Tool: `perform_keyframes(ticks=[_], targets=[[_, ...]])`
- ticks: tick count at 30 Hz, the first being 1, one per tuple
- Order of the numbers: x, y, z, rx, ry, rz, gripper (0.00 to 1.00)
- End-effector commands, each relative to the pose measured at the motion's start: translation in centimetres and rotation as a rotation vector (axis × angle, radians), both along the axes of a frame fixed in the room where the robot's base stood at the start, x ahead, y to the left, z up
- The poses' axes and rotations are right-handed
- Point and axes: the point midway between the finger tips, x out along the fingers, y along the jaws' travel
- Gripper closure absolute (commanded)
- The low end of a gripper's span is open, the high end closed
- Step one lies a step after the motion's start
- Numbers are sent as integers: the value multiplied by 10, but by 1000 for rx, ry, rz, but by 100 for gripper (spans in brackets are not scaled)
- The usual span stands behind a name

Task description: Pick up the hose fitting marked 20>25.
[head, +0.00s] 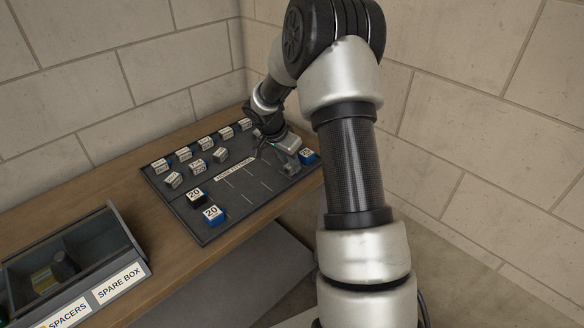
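A dark board (232,217) labelled for hose fittings lies on the wooden bench and holds several small fittings with white labels. A row of grey fittings (185,154) runs along its back edge, with a few more (174,180) in front of them. I cannot read 20>25 on any label; the print is too small. My gripper (268,149) is low over the right end of the board, pointing down. Its fingers are small and partly hidden, so I cannot tell whether they are open or hold anything.
A black block marked 20 (195,198) and a blue block marked 20 (213,216) stand at the board's front left. Another blue block (308,156) is just right of my gripper. A divided bin (124,285) labelled SPACERS and SPARE BOX stands left. Block walls close the back and right.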

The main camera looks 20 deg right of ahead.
Motion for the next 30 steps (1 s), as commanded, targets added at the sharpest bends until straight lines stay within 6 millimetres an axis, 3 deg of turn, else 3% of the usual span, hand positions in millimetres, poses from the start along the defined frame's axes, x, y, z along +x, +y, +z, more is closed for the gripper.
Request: perform_keyframes(ticks=[11,24,30], targets=[[1,0,8,-2,-2,0,100],[1,0,87,-1,-5,2,100],[15,17,101,-1,-1,113,100]])
